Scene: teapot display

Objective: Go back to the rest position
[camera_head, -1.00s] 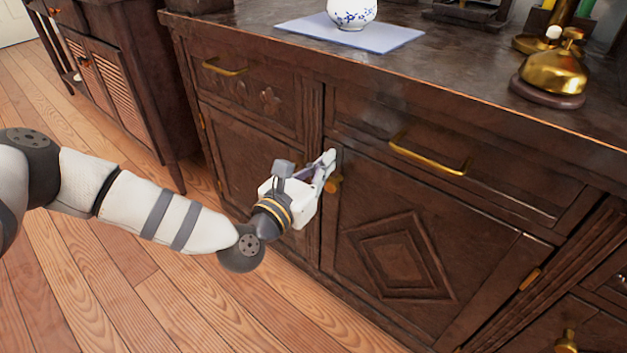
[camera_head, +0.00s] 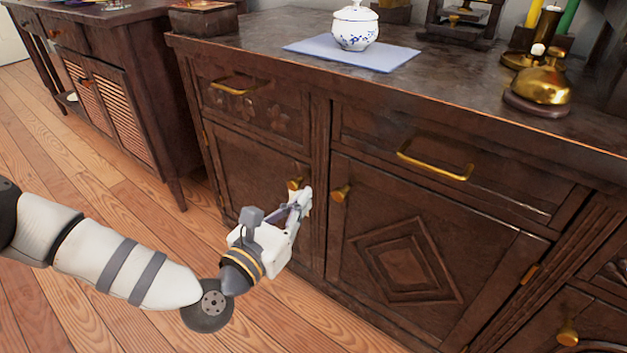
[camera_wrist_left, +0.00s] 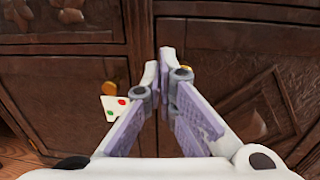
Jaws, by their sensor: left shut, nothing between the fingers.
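My left gripper (camera_head: 303,200) is in front of the dark wooden cabinet, just left of the right door's brass knob (camera_head: 341,193). Its fingertips are together with nothing between them, as the left wrist view (camera_wrist_left: 160,66) also shows. The left door's knob (camera_head: 294,183) is just behind the fingertips in the head view. In the left wrist view that knob (camera_wrist_left: 109,88) is left of the fingers. Both cabinet doors look shut. My right gripper is not in view.
A blue-and-white lidded pot (camera_head: 355,28) stands on a pale blue mat (camera_head: 303,47) on the cabinet top. A brass bell (camera_head: 541,85) is at the right. Drawer handles (camera_head: 434,164) stick out above the doors. Wooden floor (camera_head: 120,200) lies free at the left.

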